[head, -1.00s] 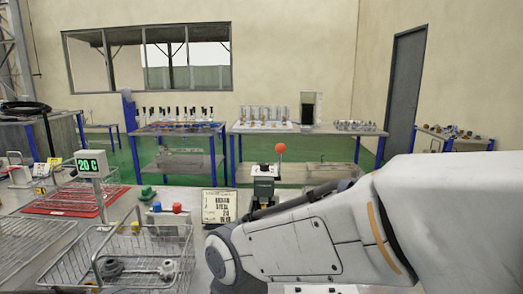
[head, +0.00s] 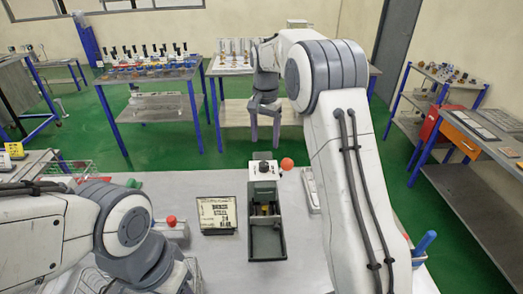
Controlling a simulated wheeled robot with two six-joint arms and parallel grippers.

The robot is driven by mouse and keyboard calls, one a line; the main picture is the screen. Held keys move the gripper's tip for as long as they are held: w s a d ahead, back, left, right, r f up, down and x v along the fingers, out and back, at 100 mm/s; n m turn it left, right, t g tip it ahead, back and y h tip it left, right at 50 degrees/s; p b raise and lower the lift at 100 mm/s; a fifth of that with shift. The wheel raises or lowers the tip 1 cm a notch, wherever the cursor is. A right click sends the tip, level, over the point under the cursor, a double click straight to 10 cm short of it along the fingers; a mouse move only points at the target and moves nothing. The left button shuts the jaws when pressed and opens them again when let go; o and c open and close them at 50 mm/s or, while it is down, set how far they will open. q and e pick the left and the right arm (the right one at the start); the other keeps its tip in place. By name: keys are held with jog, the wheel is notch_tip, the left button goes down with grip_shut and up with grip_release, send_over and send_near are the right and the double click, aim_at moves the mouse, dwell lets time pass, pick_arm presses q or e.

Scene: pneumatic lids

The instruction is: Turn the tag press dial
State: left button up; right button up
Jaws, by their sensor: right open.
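The tag press (head: 264,171) stands on the grey bench in the middle of the head view. It has a pale upper body, a lever with a red ball (head: 287,164) on its right and a dark open trough (head: 266,240) in front. A small dark round part on its upper face looks like the dial (head: 263,167), but its setting is too small to read. My right gripper (head: 265,130) is open and empty, fingers pointing down, seen just above and beyond the press. It appears apart from the press. My left arm comes in at lower left; its gripper is out of view.
A grey metal piece (head: 311,189) lies to the right. Wire baskets sit at the left. Side tables with parts stand behind, across green floor.

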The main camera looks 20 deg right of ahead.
aim_at(264, 163)
notch_tip(264, 163, down, 9)
jog(key=shift+a+f+p, duration=0.15)
jog(key=shift+p, duration=0.95)
jog(key=shift+c, duration=0.3)
grip_shut()
jog(key=n, duration=0.4)
jog(key=shift+n, duration=2.4)
